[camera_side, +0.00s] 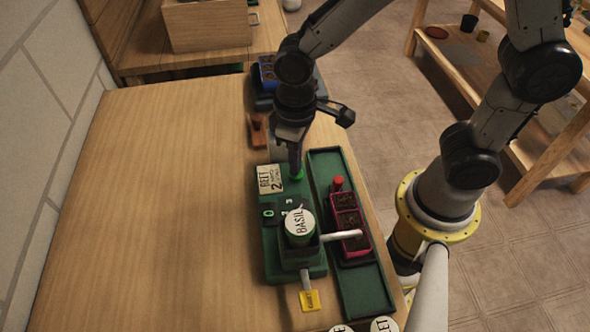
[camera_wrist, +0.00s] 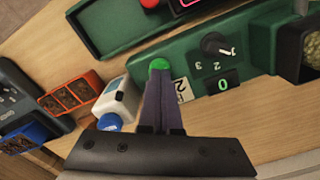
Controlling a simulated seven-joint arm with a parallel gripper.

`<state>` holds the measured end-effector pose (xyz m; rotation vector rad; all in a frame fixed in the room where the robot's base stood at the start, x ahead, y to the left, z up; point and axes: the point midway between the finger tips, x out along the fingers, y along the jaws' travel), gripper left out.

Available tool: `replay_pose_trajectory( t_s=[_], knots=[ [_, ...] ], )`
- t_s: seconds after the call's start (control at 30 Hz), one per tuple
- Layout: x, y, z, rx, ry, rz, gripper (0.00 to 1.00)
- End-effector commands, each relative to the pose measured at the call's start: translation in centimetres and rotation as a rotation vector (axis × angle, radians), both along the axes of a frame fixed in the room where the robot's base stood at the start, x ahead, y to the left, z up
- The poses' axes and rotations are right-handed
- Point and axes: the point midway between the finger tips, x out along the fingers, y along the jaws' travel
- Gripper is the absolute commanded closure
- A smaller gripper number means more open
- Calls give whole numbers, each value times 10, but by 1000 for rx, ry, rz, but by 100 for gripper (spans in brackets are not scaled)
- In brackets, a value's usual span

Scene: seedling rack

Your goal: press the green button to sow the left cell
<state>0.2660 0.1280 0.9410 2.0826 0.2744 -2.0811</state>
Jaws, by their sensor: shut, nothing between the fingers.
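The green button (camera_side: 298,175) sits at the far end of the green seeder (camera_side: 271,250). In the wrist view the button (camera_wrist: 159,64) shows just beyond my fingertips. My gripper (camera_side: 296,168) is shut and empty, pointing down with its tips at the button. I cannot tell whether they touch it. In the wrist view my gripper (camera_wrist: 160,78) partly overlaps the button's lower edge. A drum labelled BASIL (camera_side: 299,226) stands on the seeder, and a white spout (camera_side: 340,236) runs from it over the pink cell tray (camera_side: 364,240). The display (camera_wrist: 222,85) reads 0.
A dial (camera_wrist: 214,44) and a BEET card (camera_side: 270,180) with a 2 are near the button. The cell tray lies in a green trough (camera_side: 370,290) beside a red knob (camera_side: 338,183). A white bottle (camera_wrist: 118,100) and orange cells (camera_wrist: 70,95) stand nearby. The table's left side (camera_side: 170,200) is clear.

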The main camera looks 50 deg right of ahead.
Motion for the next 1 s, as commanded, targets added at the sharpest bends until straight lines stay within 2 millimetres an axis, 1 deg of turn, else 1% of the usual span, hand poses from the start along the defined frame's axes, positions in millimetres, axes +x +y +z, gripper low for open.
replay_pose_trajectory(
  t_s=[0.27,0.5,0.57,1.0],
  knots=[
    [0,0,-8,-1,2,0,100],
    [0,0,-7,0,1,0,100],
    [0,0,-5,0,0,0,100],
    [0,0,27,1,-2,0,100]
  ],
)
